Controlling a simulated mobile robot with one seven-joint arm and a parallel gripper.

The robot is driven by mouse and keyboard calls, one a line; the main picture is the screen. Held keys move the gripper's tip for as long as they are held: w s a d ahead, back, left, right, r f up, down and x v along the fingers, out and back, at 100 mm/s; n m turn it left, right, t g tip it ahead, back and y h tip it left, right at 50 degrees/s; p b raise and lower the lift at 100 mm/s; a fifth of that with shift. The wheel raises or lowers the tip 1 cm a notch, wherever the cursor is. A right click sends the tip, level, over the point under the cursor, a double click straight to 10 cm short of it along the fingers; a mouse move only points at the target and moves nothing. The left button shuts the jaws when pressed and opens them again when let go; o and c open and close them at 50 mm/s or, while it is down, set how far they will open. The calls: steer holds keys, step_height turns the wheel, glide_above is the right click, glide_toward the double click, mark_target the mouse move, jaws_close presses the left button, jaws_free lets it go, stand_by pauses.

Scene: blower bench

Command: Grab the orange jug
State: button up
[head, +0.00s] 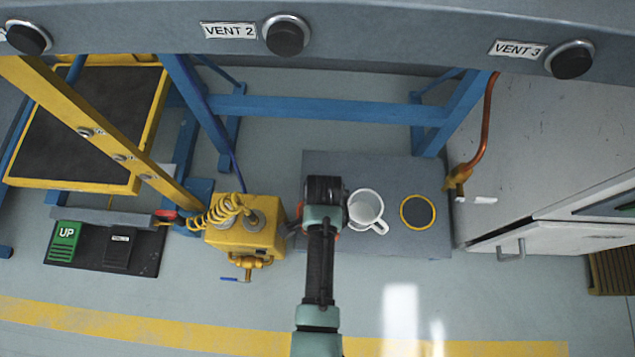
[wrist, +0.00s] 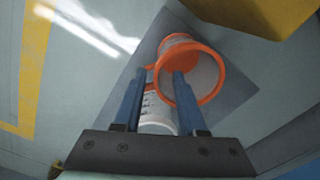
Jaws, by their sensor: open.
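The orange jug (wrist: 192,70) shows in the wrist view on a grey platform, its round mouth facing the camera and its inside pale. My gripper (wrist: 161,76) is open over its left side. The right finger overlaps the jug's mouth, and the left finger is outside it near the handle; I cannot tell whether either touches. In the head view my gripper (head: 324,193) and wrist hide nearly all of the jug, with only slivers of orange showing. A white jug (head: 365,208) stands right of it, also seen below and between the fingers in the wrist view (wrist: 157,122).
The grey platform (head: 394,167) has a yellow-ringed dark disc (head: 418,212) at its right. A yellow box (head: 245,233) with a coiled hose stands close on the left. A white cabinet (head: 550,130) stands on the right. A beam with vent knobs (head: 400,38) crosses the top.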

steer(key=shift+f+b, duration=2.5)
steer(key=shift+f, duration=0.4)
steer(key=shift+r, duration=0.1)
steer(key=shift+c, duration=0.2)
jaws_close()
steer(key=shift+d, duration=0.1)
steer(key=shift+s, duration=0.15)
